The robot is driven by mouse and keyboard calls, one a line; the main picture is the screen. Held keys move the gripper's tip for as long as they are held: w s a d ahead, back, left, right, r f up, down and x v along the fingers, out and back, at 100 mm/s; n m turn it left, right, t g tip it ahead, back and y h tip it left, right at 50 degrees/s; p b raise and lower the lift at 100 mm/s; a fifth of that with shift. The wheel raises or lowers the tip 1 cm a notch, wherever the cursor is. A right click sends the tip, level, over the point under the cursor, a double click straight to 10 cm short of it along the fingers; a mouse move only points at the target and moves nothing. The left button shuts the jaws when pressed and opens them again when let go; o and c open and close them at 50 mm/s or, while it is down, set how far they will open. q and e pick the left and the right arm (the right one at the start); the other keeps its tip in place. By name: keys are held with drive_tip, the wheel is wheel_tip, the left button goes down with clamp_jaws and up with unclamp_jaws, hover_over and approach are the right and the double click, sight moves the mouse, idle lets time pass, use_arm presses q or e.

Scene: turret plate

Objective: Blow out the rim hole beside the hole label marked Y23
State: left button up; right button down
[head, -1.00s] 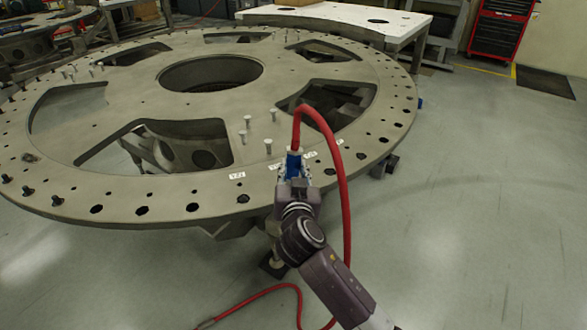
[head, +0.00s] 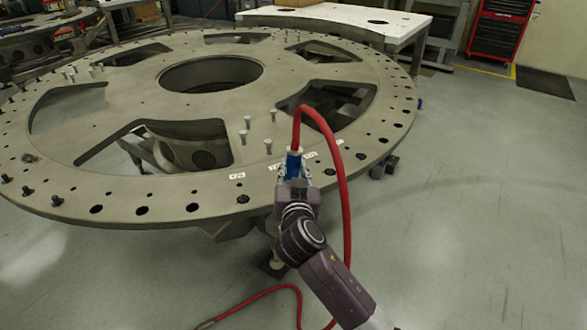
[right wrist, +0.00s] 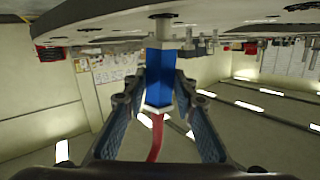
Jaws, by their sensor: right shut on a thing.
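The round grey turret plate (head: 120,180) fills the left and middle of the head view, with holes along its rim. Small white hole labels (head: 237,176) sit on the near rim; their text is too small to read surely, and some are partly behind my tool. My right gripper (head: 293,175) is shut on a blue air nozzle (head: 293,163) with a red hose, at the near rim. In the right wrist view the blue nozzle (right wrist: 159,80) stands between the fingers, its end close to a rim hole (right wrist: 163,16); I cannot tell if it touches. My left gripper is out of view.
The red hose (head: 335,150) arches over the rim and down to the floor. Several pale pins (head: 268,147) stand on the plate, and dark bolts (head: 28,191) sit at its left rim. A white-topped table (head: 345,18) is behind.

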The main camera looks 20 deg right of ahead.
sight(294, 143)
drive_tip(key=shift+s+f, duration=0.1)
drive_tip(key=shift+f, duration=0.3)
drive_tip(key=shift+r+p, duration=0.65)
drive_tip(key=shift+r, duration=0.05)
wheel_tip(294, 143, up, 7)
drive_tip(key=p, duration=0.5)
drive_tip(key=shift+r, duration=0.1)
